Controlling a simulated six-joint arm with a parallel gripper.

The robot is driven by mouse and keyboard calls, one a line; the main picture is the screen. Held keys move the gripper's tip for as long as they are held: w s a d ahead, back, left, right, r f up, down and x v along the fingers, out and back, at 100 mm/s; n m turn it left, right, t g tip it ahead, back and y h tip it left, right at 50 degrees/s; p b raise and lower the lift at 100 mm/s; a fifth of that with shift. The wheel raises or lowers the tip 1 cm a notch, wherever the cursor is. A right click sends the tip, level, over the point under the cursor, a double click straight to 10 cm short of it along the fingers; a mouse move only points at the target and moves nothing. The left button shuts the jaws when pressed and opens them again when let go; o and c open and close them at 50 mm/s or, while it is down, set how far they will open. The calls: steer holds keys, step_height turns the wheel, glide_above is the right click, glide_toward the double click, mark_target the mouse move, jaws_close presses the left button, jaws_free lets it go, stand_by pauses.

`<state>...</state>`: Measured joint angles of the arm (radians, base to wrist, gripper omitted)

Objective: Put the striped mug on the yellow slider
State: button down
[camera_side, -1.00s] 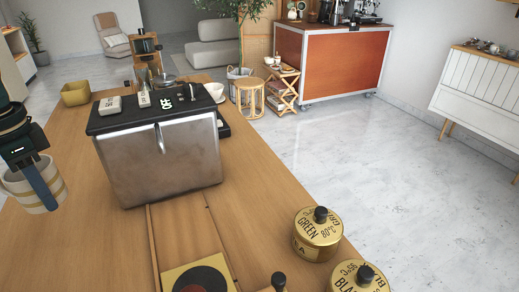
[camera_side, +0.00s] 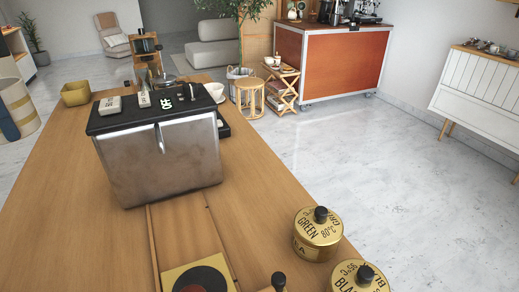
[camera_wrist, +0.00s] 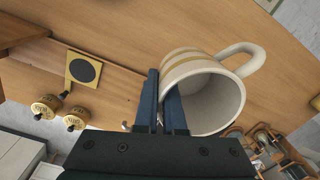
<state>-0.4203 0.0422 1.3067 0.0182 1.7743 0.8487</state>
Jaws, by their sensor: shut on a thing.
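The striped mug (camera_wrist: 190,66), cream with tan bands and a looped handle, is held in my gripper (camera_wrist: 162,82). In the wrist view one dark finger is inside the mug and the other outside, shut on its wall. In the side view the mug (camera_side: 22,106) is at the left edge, partly cut off, above the table, with only a bit of a finger (camera_side: 7,122) showing. The yellow slider (camera_side: 224,268), a yellow square plate with a black disc, is at the bottom of the side view, partly cut off. It also shows whole in the wrist view (camera_wrist: 83,82), apart from the mug.
A steel machine (camera_side: 160,160) with a black top stands mid-table between the mug and the slider side. Gold tea canisters (camera_side: 318,238) stand at the table's right front edge. A yellow box (camera_side: 75,95) sits at the back left. The wooden table's left front is clear.

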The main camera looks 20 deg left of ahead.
mark_target(221, 279)
steer(key=d+m, duration=1.3)
steer(key=d, duration=0.3)
step_height(221, 279, down, 11)
steer(key=s+d+f, duration=0.1)
steer(key=d+f, duration=0.1)
steer(key=d, duration=0.1)
steer(key=d+f, duration=0.2)
steer(key=d, duration=0.2)
steer(key=s+d+f, duration=0.1)
steer(key=d+f, duration=0.2)
steer(key=d, duration=0.1)
steer(key=shift+s, duration=0.3)
steer(key=shift+f, duration=2)
steer(key=shift+f, duration=0.2)
steer(key=c, duration=1)
jaws_free()
